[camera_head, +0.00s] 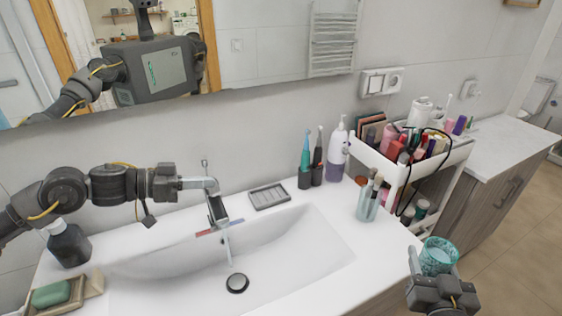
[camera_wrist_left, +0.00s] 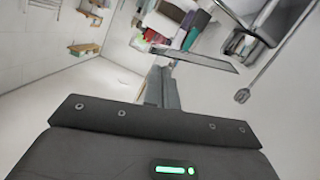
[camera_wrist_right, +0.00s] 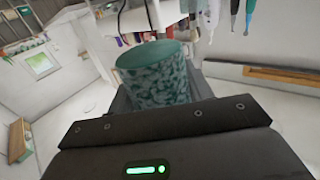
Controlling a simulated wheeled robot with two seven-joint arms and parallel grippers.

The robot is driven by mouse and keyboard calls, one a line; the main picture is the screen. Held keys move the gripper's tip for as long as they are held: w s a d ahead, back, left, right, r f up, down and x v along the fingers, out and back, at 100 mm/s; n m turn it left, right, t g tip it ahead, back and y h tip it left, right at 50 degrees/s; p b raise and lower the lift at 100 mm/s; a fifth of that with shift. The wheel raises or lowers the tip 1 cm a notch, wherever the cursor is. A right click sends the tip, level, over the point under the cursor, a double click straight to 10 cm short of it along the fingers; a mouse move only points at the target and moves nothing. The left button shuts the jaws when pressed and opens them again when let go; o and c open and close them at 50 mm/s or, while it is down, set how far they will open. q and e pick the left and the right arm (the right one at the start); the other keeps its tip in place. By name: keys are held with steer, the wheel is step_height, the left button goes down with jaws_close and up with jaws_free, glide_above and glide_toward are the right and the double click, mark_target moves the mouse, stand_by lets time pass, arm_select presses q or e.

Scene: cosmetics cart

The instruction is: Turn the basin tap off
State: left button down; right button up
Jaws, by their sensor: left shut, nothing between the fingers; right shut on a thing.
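The basin tap (camera_head: 216,206) is a chrome mixer at the back of the white basin (camera_head: 300,245). A thin stream of water (camera_head: 228,247) runs from its spout towards the dark drain (camera_head: 237,283). A thin upright lever (camera_head: 205,167) shows at the top of the tap. My left gripper (camera_head: 203,184) is shut and empty, reaching in from the left right beside the tap; I cannot tell whether it touches it. The left wrist view (camera_wrist_left: 162,88) shows its closed fingers. My right gripper (camera_head: 430,270) is shut on a teal patterned cup (camera_head: 437,256), also in the right wrist view (camera_wrist_right: 155,78).
A dark bottle (camera_head: 68,246) and green soap (camera_head: 50,294) on a dish stand at left. A grey tray (camera_head: 269,196), toothbrushes (camera_head: 305,165), a pump bottle (camera_head: 336,155) and a brush cup (camera_head: 367,205) line the back right. A crowded white cart (camera_head: 395,168) stands beyond.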

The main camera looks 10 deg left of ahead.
arm_select(q)
steer(key=shift+d+f, duration=0.1)
steer(key=shift+f, duration=0.2)
steer(key=shift+s, duration=0.1)
arm_select(e)
steer(key=shift+r, duration=0.1)
arm_select(q)
steer(key=shift+s+d+f+m+y+p, duration=0.1)
steer(key=shift+s+f+m+y+p, duration=0.1)
steer(key=shift+f, duration=0.15)
steer(key=shift+s+d+f+m+y+p, duration=0.1)
steer(key=shift+f+m+p, duration=0.1)
steer(key=shift+f, duration=0.15)
arm_select(e)
steer(key=shift+r, duration=0.3)
arm_select(q)
steer(key=shift+d+f, duration=0.1)
arm_select(e)
steer(key=shift+s+d, duration=0.1)
steer(key=shift+s, duration=0.15)
steer(key=shift+w, duration=0.1)
